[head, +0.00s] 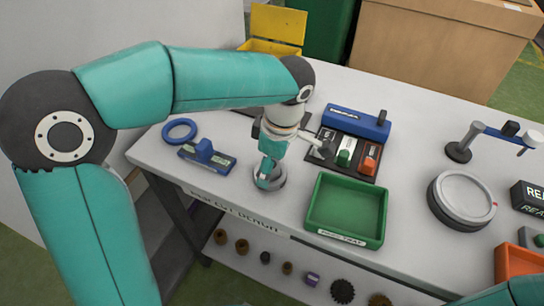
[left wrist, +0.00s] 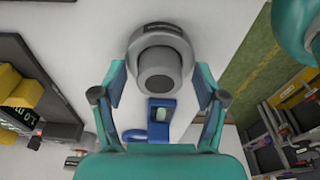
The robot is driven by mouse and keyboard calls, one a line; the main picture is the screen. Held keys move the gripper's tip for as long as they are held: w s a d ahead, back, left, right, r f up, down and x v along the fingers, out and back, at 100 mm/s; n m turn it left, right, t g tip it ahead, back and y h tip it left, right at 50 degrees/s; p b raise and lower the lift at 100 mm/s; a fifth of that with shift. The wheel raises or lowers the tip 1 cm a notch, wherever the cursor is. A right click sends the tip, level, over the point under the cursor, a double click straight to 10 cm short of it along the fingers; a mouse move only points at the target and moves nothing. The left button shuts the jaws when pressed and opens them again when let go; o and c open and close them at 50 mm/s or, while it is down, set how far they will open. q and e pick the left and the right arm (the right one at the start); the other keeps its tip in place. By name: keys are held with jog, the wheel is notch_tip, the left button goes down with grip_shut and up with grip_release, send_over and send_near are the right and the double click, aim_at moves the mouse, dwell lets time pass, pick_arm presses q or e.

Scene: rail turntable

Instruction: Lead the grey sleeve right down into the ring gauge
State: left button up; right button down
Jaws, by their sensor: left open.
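The ring gauge (head: 281,182) is a round grey piece on the white bench, partly hidden behind my left gripper (head: 267,172) in the head view. In the left wrist view the ring gauge (left wrist: 158,34) lies at the top middle. The grey sleeve (left wrist: 160,82), a dark-ended cylinder, stands up out of it toward the camera; how deep it sits I cannot tell. My left gripper (left wrist: 160,86) is open, one finger on each side of the sleeve, with gaps visible. The sleeve is mostly hidden in the head view. My right gripper is out of view.
A green tray (head: 313,220) stands just right of the ring gauge. A blue fixture (head: 213,160) and blue ring (head: 179,131) lie to the left. A dark board (head: 326,140) with coloured blocks is behind. A grey turntable (head: 463,198) is farther right.

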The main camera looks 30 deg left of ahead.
aim_at(278, 168)
pick_arm(q)
notch_tip(278, 168, up, 12)
jog(key=d, duration=0.1)
jog(key=shift+w+d+f, duration=0.15)
jog(key=shift+d, duration=0.25)
